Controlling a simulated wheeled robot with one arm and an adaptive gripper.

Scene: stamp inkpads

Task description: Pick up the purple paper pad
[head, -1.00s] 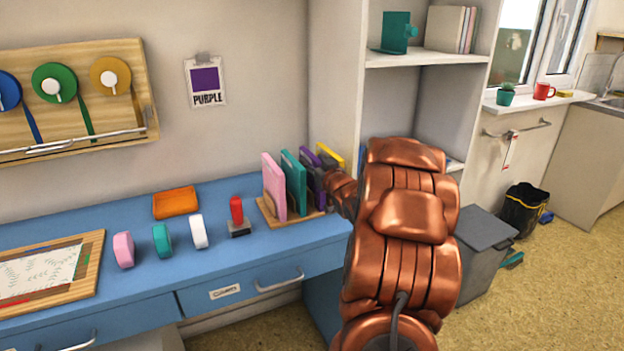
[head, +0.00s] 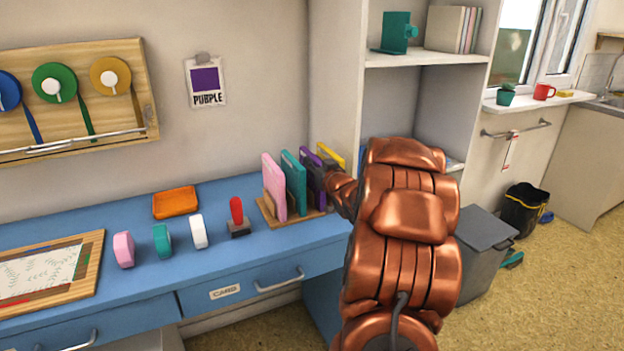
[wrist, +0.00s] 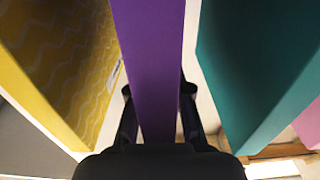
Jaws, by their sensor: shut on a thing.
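The purple paper pad (head: 309,164) stands upright in the wooden rack (head: 267,211) on the blue desk, between the teal pad (head: 294,182) and the yellow pad (head: 330,156). In the wrist view the purple pad (wrist: 150,60) runs up the middle, between the two dark fingers of my gripper (wrist: 160,110). The gripper is shut on it, one finger on each side. In the head view my gripper (head: 335,180) is partly hidden by my copper arm. The yellow pad (wrist: 65,60) and teal pad (wrist: 255,65) flank it closely in the wrist view.
A pink pad (head: 273,187) stands at the rack's left. A red-handled stamp (head: 237,215), white, teal and pink round-topped pieces and an orange tray (head: 175,202) are on the desk. A white shelf unit (head: 425,60) rises behind my arm. A grey bin (head: 484,240) stands on the floor.

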